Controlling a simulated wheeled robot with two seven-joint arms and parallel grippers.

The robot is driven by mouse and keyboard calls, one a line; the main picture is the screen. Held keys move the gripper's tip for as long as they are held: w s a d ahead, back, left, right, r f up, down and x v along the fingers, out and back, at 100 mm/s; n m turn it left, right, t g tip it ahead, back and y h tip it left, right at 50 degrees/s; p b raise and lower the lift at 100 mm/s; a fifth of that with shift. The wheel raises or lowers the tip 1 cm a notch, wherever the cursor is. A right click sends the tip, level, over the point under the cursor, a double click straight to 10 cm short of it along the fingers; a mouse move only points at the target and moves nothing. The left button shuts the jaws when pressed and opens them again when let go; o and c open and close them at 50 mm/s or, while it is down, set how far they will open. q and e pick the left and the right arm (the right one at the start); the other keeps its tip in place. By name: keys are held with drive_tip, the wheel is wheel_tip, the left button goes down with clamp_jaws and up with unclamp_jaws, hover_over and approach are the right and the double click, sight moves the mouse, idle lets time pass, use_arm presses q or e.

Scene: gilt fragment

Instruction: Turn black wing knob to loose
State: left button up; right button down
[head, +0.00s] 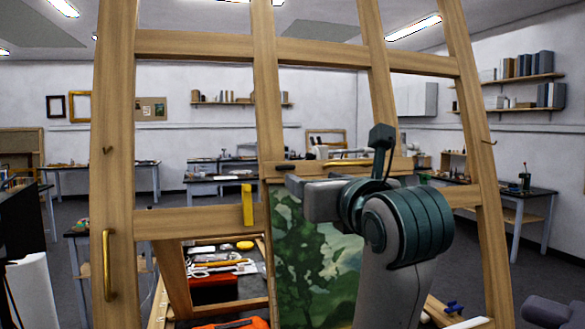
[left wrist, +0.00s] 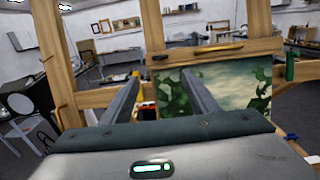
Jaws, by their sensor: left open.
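A small dark piece that looks like the black wing knob (head: 285,168) sits on the wooden clamp bar at the top edge of the green landscape painting (head: 318,265). In the left wrist view a small dark spot (left wrist: 160,57) shows on that bar, too small to tell its wing angle. My left gripper (head: 296,186) is in front of the painting's top edge, just below and beside the dark piece. In the left wrist view its two fingers (left wrist: 160,76) are spread apart with nothing between them, pointing toward the bar. My right gripper is not in view.
The wooden easel frame (head: 262,110) has uprights and crossbars close around my arm. Work tables (head: 105,168) stand farther back.

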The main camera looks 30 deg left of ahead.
sight(286, 168)
use_arm(q)
drive_tip(key=shift+w+a, duration=0.1)
drive_tip(key=shift+w, duration=0.05)
drive_tip(key=p+x, duration=0.8)
drive_tip(key=x, duration=0.7)
drive_tip(key=shift+w+a+r, duration=0.1)
drive_tip(key=shift+w+a, duration=0.15)
drive_tip(key=shift+a, duration=0.05)
drive_tip(key=shift+w+a, duration=0.45)
drive_tip(key=shift+a, duration=0.1)
drive_tip(key=c, duration=1)
